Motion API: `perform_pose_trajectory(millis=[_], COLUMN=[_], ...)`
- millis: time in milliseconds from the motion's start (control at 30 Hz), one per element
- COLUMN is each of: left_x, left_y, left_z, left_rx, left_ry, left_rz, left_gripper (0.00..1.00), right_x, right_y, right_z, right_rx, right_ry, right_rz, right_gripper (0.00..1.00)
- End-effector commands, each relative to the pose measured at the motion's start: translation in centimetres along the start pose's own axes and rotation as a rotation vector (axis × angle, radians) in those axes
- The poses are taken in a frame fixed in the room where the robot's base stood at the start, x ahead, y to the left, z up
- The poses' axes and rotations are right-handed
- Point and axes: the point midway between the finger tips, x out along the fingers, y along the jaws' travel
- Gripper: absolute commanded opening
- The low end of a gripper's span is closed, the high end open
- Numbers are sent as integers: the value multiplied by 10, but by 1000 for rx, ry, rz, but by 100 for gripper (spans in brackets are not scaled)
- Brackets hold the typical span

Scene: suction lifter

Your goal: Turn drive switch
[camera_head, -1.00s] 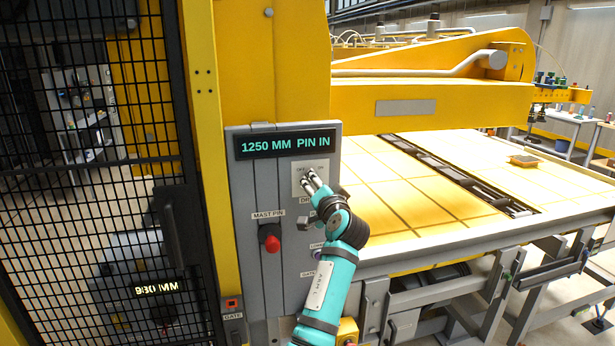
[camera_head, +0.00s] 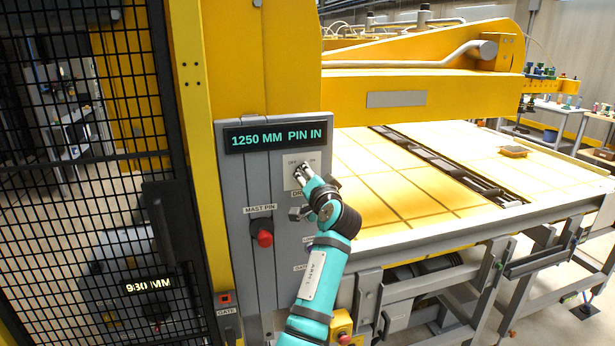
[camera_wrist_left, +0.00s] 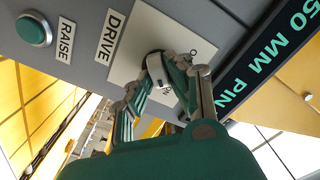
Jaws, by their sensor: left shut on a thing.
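The drive switch is a dark rotary knob on a light plate (camera_head: 291,161) on the grey control panel (camera_head: 234,190). In the left wrist view the plate (camera_wrist_left: 125,62) sits beside the DRIVE label (camera_wrist_left: 110,37). My left gripper (camera_head: 300,172) is at the plate, and its fingers (camera_wrist_left: 172,72) are shut on the switch knob (camera_wrist_left: 154,64). The fingers hide most of the knob, so its exact angle is hard to tell. My right gripper is not in view.
The panel display (camera_head: 279,136) reads "1250 MM PIN IN". Below are a red mast pin knob (camera_head: 264,239) and a green RAISE button (camera_wrist_left: 34,30). A black mesh gate (camera_head: 85,110) stands left, a large table (camera_head: 400,185) right.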

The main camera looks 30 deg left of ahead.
Motion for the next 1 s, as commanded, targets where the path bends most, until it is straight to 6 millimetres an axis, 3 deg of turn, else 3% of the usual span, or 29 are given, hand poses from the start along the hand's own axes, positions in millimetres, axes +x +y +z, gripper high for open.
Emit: perform_pose_trajectory(millis=[267, 1000], left_x=[0, 0], left_y=[4, 3], left_z=[4, 6], left_rx=[-65, -702], left_ry=[-2, -3], left_rz=[2, 2], left_gripper=[0, 0], right_x=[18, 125], right_y=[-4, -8], right_z=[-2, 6], right_rx=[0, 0], right_ry=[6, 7], right_rz=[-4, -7], right_gripper=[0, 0])
